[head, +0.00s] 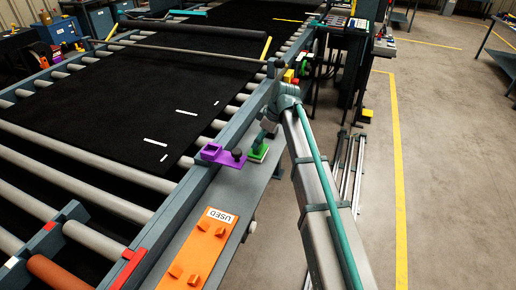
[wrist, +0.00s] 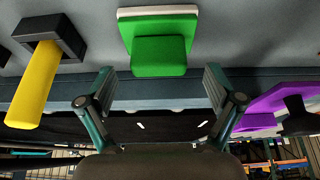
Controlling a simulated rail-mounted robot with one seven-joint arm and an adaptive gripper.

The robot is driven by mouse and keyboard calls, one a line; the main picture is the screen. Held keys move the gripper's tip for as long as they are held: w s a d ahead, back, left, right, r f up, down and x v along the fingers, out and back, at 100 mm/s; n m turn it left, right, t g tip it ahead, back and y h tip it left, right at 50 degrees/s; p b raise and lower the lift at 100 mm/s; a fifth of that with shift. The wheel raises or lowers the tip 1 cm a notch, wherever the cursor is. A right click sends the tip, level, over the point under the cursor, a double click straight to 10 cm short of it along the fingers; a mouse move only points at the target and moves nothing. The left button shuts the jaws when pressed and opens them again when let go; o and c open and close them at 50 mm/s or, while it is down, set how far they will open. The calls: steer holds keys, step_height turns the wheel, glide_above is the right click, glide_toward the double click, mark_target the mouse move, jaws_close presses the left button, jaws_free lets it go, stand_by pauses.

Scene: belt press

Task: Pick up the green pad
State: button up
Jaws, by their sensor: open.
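The green pad (head: 258,153) sits on the grey ledge beside the roller conveyor, just right of a purple holder. In the wrist view the green pad (wrist: 158,57) is at the top centre, a block with a wider green plate and a pale layer behind it. My gripper (wrist: 160,82) is open, with one finger on each side of the pad's block in the picture and nothing between them. The fingertips appear short of the pad, with no visible contact. In the head view my gripper (head: 268,127) is close above the pad, its fingers partly hidden by my wrist.
The purple holder (head: 222,155) with a dark knob is close by the pad; it also shows in the wrist view (wrist: 262,108). A yellow handle (wrist: 36,85) in a black mount is on the other side. An orange "USED" board (head: 198,250) lies on the ledge (head: 241,190) nearer the front.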

steer(key=shift+p+x, duration=0.35)
steer(key=shift+x, duration=1.05)
steer(key=c, duration=1.3)
steer(key=shift+w+r, duration=0.1)
steer(key=shift+r, duration=0.1)
steer(key=shift+r, duration=0.5)
steer(key=s+d+r+b, duration=0.3)
steer(key=s+r+b, duration=0.3)
steer(key=s+r, duration=0.5)
steer(key=s, duration=0.2)
steer(key=shift+s+d+r, duration=0.25)
steer(key=shift+s+r, duration=0.1)
